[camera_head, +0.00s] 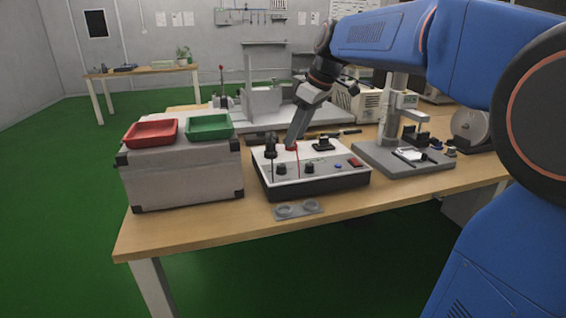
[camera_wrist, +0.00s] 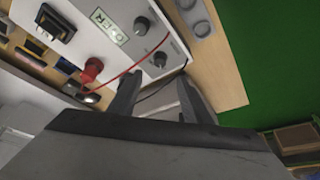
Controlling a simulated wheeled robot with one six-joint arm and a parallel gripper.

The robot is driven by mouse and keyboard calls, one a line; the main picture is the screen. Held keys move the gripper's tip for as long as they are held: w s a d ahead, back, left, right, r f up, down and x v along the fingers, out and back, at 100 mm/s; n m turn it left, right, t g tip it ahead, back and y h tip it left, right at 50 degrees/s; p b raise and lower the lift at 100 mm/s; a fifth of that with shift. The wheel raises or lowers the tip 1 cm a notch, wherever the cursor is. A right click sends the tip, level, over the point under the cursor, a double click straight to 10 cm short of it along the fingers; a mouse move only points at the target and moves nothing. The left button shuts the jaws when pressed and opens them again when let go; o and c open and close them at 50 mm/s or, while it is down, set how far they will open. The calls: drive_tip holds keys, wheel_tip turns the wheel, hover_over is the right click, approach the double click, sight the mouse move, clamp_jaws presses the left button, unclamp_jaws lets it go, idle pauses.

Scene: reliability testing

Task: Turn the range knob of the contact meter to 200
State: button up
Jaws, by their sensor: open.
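The contact meter (camera_head: 335,178) is a low box with a white top and dark sides near the table's front edge. It shows a small lettered display (camera_wrist: 108,25) in the wrist view. Two dark round knobs (camera_head: 281,169) (camera_head: 309,168) sit on its front part; they also show in the wrist view (camera_wrist: 141,25) (camera_wrist: 159,59). I cannot tell which is the range knob or read its marks. My gripper (camera_wrist: 160,84) is open, over the meter's left part, with its fingers apart from the knobs. A red terminal (camera_wrist: 92,68) with a red wire is beside it.
A grey case (camera_head: 180,178) with red (camera_head: 150,132) and green (camera_head: 209,126) trays stands left of the meter. A grey stand (camera_head: 400,157) is to the right. A small grey plate with two rings (camera_head: 298,210) lies in front.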

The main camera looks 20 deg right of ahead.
sight(282, 165)
drive_tip(key=x, duration=1.1)
drive_tip(key=c, duration=1)
